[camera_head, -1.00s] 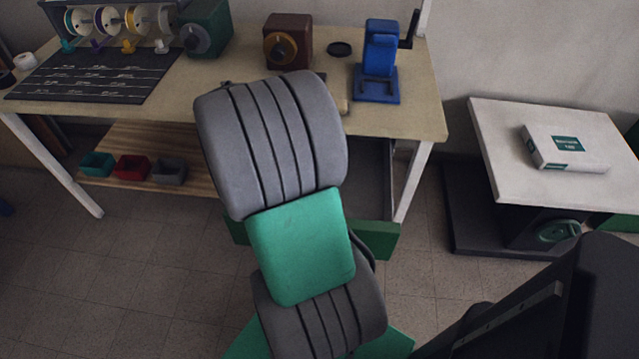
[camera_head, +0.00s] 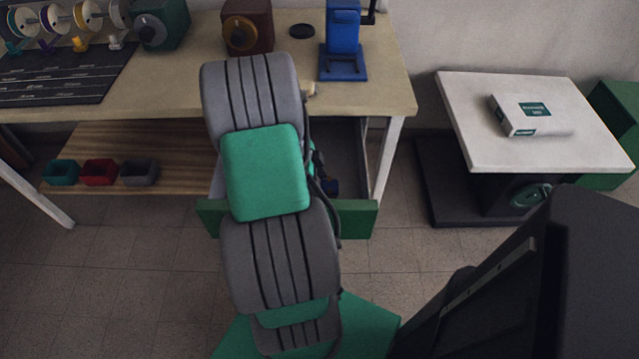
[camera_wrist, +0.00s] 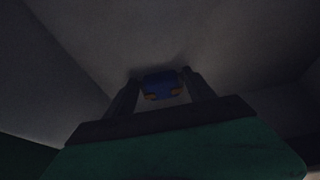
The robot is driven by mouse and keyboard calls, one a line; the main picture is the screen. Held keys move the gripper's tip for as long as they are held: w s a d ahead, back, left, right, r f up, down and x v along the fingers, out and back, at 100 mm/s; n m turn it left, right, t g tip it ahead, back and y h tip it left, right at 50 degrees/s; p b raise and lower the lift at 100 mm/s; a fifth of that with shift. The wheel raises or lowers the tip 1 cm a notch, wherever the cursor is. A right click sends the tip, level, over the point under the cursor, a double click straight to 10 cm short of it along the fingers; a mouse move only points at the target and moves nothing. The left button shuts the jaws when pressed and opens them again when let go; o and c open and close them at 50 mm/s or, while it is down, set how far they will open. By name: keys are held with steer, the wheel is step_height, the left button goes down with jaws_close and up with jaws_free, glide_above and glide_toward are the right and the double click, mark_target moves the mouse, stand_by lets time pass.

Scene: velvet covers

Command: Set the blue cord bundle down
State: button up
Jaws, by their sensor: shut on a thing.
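The blue cord bundle (camera_wrist: 161,87) sits between the two fingers of my gripper (camera_wrist: 160,78) in the wrist view, with small orange-brown ends at its lower corners. My gripper is shut on it. A pale, shadowed surface lies close beyond the fingertips; I cannot tell whether the bundle touches it. In the head view, a small blue patch of the bundle (camera_head: 332,187) shows just right of my arm, inside the open drawer under the workbench, near its green front (camera_head: 357,219). My arm hides most of the gripper and part of the drawer.
The workbench (camera_head: 385,95) carries a blue stand (camera_head: 343,45), a brown box with a dial (camera_head: 246,27) and a spool rack. Small bins (camera_head: 99,172) sit on the lower shelf. A white side table (camera_head: 560,150) with a boxed item stands right. The floor between is clear.

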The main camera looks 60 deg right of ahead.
steer(key=shift+f, duration=0.15)
steer(key=o, duration=1.4)
steer(key=shift+o, duration=0.2)
